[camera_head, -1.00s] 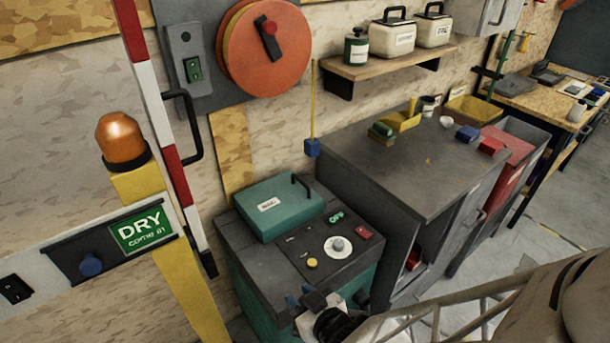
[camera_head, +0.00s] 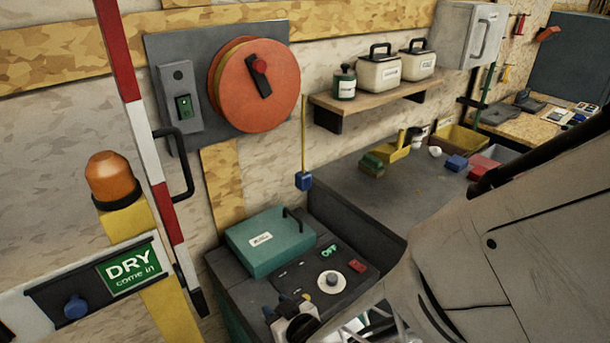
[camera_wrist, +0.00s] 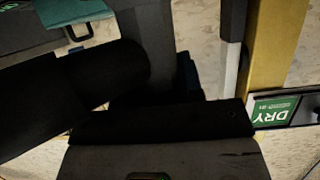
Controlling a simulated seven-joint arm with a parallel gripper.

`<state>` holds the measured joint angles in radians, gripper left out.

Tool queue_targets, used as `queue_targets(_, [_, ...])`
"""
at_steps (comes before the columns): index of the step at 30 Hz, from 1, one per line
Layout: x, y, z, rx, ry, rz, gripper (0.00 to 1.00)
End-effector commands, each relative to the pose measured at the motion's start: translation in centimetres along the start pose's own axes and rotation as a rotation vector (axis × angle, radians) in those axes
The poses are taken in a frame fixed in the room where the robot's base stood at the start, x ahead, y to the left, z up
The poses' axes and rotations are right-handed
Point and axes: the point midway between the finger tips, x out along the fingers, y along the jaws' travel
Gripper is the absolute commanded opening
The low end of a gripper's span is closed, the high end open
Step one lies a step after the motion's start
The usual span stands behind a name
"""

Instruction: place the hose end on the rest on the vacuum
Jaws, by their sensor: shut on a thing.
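The vacuum (camera_head: 225,268) is a dark grey and teal box against the wall, with a teal lid, a pale knob and a green OFF label on top. My gripper (camera_head: 284,304) is at its front edge, low in the head view, partly cut off by the frame bottom. Small blue parts show at its tip. In the wrist view a thick black cylinder, the hose end (camera_wrist: 110,75), lies across the left. My gripper is shut on it, though the contact is in shadow. I cannot make out the rest on the vacuum.
A yellow post (camera_head: 170,307) with an orange lamp and a red-and-white bar (camera_head: 150,165) stand left of the vacuum. A grey cabinet (camera_head: 350,208) stands to its right. An orange reel (camera_head: 262,87) hangs on the wall above.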

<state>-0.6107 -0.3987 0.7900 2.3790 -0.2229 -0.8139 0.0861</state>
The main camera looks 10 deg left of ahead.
Motion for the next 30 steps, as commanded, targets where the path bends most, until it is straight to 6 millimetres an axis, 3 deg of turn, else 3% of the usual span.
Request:
queue_targets(15, [6.5,1.0,-2.0,0.000,0.000,0.000,0.00])
queue_targets(30, [7.6,1.1,-2.4,0.000,0.000,0.000,0.00])
